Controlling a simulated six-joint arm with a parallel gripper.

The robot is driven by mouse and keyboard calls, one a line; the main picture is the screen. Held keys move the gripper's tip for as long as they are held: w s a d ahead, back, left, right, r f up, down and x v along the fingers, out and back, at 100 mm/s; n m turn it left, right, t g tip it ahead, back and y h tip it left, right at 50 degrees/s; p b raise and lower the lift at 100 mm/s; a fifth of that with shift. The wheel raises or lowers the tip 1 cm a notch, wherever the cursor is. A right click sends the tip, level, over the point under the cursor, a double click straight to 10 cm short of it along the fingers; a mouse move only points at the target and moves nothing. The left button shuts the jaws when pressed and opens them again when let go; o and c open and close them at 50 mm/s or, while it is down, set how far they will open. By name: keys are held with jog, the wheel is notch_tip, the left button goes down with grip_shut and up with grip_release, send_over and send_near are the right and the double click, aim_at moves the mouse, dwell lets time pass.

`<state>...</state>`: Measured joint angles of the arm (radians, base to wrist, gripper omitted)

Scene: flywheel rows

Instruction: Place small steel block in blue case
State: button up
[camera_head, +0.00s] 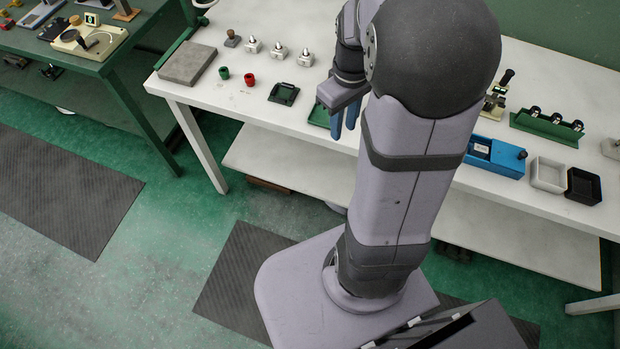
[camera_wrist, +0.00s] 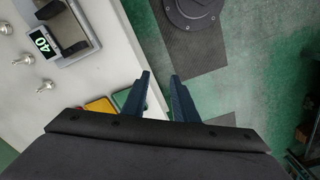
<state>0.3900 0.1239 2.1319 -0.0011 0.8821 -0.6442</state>
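The blue case (camera_head: 508,163) sits on the white bench to the right of my arm, with a pale patch on its left part. I cannot make out a small steel block in either view; my arm hides part of the bench. My gripper (camera_head: 343,131) hangs near the front edge of the bench, left of my arm and well left of the blue case. In the wrist view my gripper (camera_wrist: 160,76) has its two blue fingers apart, with nothing seen between them but bench edge and floor.
A green tray (camera_head: 318,115) lies beside my gripper, partly hidden. A grey slab (camera_head: 187,63), green cup (camera_head: 224,73), red cup (camera_head: 249,80) and dark square tray (camera_head: 284,93) stand leftward. A white bin (camera_head: 548,175) and black bin (camera_head: 583,187) stand right of the case.

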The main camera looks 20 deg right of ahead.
jog(key=s+a+f+m, duration=0.3)
jog(key=s+a, duration=0.5)
jog(key=a, duration=0.4)
jog(key=shift+s+a, duration=0.25)
jog(key=shift+f, duration=0.1)
dwell(0.5)
